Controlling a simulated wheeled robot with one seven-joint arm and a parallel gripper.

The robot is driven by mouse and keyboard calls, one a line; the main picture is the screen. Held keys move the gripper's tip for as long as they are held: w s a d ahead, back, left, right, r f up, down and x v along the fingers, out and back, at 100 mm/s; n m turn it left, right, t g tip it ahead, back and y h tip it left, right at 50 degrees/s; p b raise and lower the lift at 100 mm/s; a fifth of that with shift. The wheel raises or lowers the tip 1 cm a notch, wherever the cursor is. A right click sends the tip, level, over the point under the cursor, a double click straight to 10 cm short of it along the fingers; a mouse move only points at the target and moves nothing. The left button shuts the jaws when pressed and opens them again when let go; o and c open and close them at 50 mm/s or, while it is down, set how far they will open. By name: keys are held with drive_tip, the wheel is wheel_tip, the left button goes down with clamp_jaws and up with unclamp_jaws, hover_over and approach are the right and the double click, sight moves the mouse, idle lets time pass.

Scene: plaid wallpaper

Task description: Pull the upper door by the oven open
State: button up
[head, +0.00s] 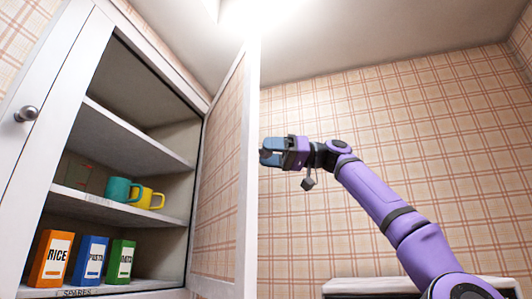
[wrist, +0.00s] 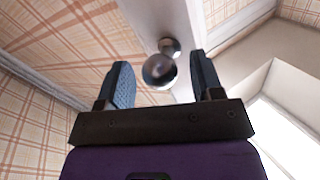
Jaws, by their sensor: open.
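The upper cabinet's right-hand door (head: 252,200) stands swung well open in the head view, its white edge facing me and its side toward the shelves visible. My gripper (head: 266,151) is at the right of that edge, on the door's outer side. In the wrist view a white door frame (wrist: 160,18) and a round shiny metal knob (wrist: 159,72) show ahead. My gripper (wrist: 159,62) is open, and the knob lies between its two blue fingers with gaps at both sides in the picture. I cannot tell whether anything touches. This knob is hidden in the head view.
The cabinet's left door (head: 40,90) has a round knob (head: 26,114). Shelves hold a teal mug (head: 122,190), a yellow mug (head: 150,198) and upright boxes, including an orange RICE box (head: 52,258). Plaid wall (head: 430,130) lies behind my arm, with open air between.

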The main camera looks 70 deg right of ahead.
drive_tip(key=v, duration=0.9)
drive_tip(key=shift+s+d, duration=0.2)
drive_tip(key=shift+s, duration=0.15)
drive_tip(key=shift+s, duration=0.1)
